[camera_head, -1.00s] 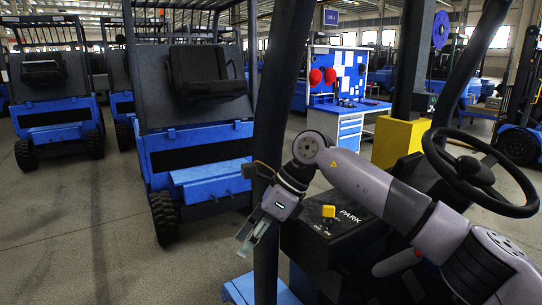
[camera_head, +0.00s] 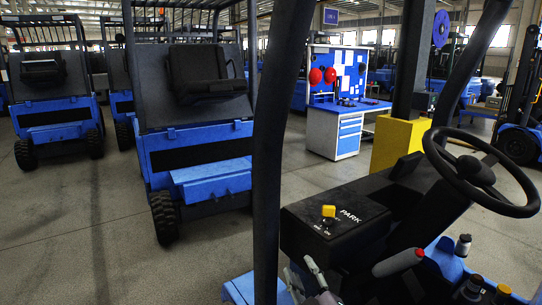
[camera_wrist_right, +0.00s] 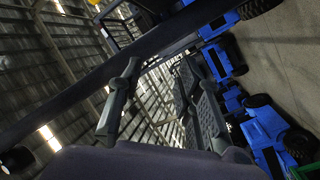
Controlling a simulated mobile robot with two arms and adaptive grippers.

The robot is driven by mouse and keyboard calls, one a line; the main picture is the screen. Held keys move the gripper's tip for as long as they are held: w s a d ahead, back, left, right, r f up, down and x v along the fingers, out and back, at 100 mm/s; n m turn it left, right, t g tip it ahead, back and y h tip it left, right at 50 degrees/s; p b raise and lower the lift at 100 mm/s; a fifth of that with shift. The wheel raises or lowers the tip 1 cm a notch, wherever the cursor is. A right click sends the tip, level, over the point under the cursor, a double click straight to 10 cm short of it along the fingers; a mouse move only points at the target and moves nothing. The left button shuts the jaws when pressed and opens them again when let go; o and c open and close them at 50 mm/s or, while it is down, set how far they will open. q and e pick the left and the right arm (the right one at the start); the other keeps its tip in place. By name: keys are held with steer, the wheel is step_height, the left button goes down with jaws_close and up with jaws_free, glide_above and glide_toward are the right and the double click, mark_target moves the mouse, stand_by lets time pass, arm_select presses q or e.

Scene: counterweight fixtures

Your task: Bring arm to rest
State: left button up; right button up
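My right gripper (camera_head: 304,276) is low in the head view, just below the black PARK console (camera_head: 345,215). Its two grey fingers point up and stand apart with nothing between them, so it is open and empty. Most of its arm is out of the head view. My left arm and left gripper are not in view.
A yellow-knobbed lever (camera_head: 328,211) stands on the console. A black steering wheel (camera_head: 480,172) is at right, and a dark post (camera_head: 268,150) stands left of the gripper. Blue forklifts (camera_head: 195,130) and a blue workbench (camera_head: 336,130) are behind.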

steer(key=s+d+f+m+g+h, duration=0.3)
steer(key=s+d+f+m+g, duration=0.25)
steer(key=f, duration=0.55)
steer(key=s+d+f+m+g, duration=0.1)
steer(key=s+d+f+g, duration=0.25)
steer(key=s, duration=0.55)
steer(key=s+d+f+m+g+h, duration=0.1)
steer(key=s+d+f+m+g, duration=0.1)
steer(key=s+f, duration=0.45)
steer(key=s+d+f+m+g, duration=0.1)
steer(key=s+d+f+g, duration=0.2)
steer(key=s, duration=0.7)
step_height(320, 180, down, 26)
steer(key=s+g, duration=0.2)
steer(key=s+d+f, duration=0.2)
steer(key=s+f, duration=1.3)
steer(key=s, duration=0.1)
steer(key=shift+s+d+f+g, duration=0.25)
steer(key=shift+f+g, duration=0.1)
steer(key=shift+g, duration=0.05)
steer(key=shift+n, duration=0.25)
